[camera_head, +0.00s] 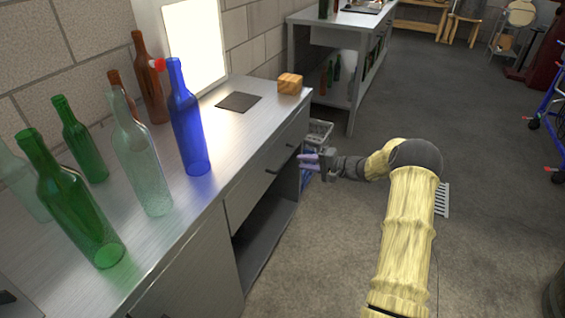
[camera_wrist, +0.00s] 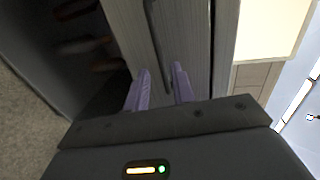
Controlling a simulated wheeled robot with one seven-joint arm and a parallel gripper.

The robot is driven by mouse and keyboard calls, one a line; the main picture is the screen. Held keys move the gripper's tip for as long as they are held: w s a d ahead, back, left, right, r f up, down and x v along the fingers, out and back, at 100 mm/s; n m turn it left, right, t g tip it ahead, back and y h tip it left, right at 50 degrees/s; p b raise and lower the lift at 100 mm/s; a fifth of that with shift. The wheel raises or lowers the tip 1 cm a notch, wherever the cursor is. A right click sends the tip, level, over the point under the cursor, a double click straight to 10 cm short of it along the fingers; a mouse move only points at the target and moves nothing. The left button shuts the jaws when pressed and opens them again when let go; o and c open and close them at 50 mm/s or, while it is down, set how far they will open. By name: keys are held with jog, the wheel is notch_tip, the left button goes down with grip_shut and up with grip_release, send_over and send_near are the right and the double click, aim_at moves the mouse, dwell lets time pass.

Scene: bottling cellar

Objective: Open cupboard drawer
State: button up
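The cupboard (camera_head: 185,262) is a grey metal-topped unit along the left wall. Its grey drawer fronts (camera_head: 249,191) sit under the worktop, with a dark bar handle (camera_head: 272,171) on one of them. My gripper (camera_head: 304,161) is beside the far end of the drawer fronts. In the wrist view, my gripper's two purple fingers (camera_wrist: 162,72) are apart and point at a pale drawer front (camera_wrist: 127,22). A dark bar handle (camera_wrist: 155,45) runs between the fingers in the picture; I cannot tell whether they touch it.
Green, clear, brown and blue bottles (camera_head: 187,120) stand on the worktop. A wooden block (camera_head: 290,83) and a dark square plate (camera_head: 239,101) lie further back. The floor (camera_head: 320,240) on the right is mostly clear.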

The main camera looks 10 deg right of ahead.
aim_at(287, 159)
jog(key=b+x, duration=0.1)
jog(key=x, duration=0.6)
jog(key=shift+w+a, duration=0.25)
jog(key=shift+a, duration=0.05)
grip_shut()
jog(key=shift+a, duration=0.15)
jog(key=shift+d, duration=0.25)
